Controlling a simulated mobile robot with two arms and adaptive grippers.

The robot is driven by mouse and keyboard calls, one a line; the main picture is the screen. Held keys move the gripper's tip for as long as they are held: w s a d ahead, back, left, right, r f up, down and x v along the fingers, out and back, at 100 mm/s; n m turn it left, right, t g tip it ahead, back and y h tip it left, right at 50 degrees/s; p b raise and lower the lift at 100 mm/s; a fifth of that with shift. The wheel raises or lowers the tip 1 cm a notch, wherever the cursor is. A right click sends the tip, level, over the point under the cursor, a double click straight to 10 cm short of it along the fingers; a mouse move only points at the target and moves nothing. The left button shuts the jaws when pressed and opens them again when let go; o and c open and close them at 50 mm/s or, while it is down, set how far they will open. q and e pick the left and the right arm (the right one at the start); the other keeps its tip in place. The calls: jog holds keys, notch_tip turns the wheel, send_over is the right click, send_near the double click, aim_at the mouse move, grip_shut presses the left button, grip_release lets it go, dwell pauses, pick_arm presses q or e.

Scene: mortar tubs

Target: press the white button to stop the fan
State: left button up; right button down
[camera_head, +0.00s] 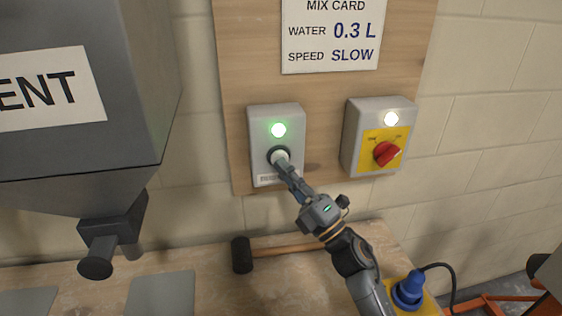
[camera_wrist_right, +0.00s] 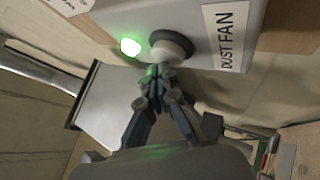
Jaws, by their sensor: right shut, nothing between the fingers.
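The white button (camera_head: 279,155) sits in a dark ring on the grey box (camera_head: 259,122) on the wooden board. In the right wrist view the button (camera_wrist_right: 168,50) is pale and round, beside a label reading DUST FAN (camera_wrist_right: 226,37). A green lamp (camera_head: 278,130) glows above the button; it also glows in the right wrist view (camera_wrist_right: 130,47). My right gripper (camera_head: 283,166) is shut and empty, its fingertips right at the button and partly covering it. In the right wrist view the fingertips (camera_wrist_right: 157,76) reach its lower edge; I cannot tell whether they press it. My left gripper is not in view.
A second grey box (camera_head: 358,135) with a red rotary switch (camera_head: 387,153) on yellow and a lit white lamp (camera_head: 391,119) is to the right. A grey hopper (camera_head: 90,120) hangs at left. A mallet (camera_head: 242,255) lies on the bench (camera_head: 210,270) below.

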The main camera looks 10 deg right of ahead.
jog(key=shift+w, duration=0.35)
jog(key=shift+s, duration=0.35)
dwell(0.3)
jog(key=s+p, duration=0.1)
jog(key=s, duration=0.5)
dwell(0.3)
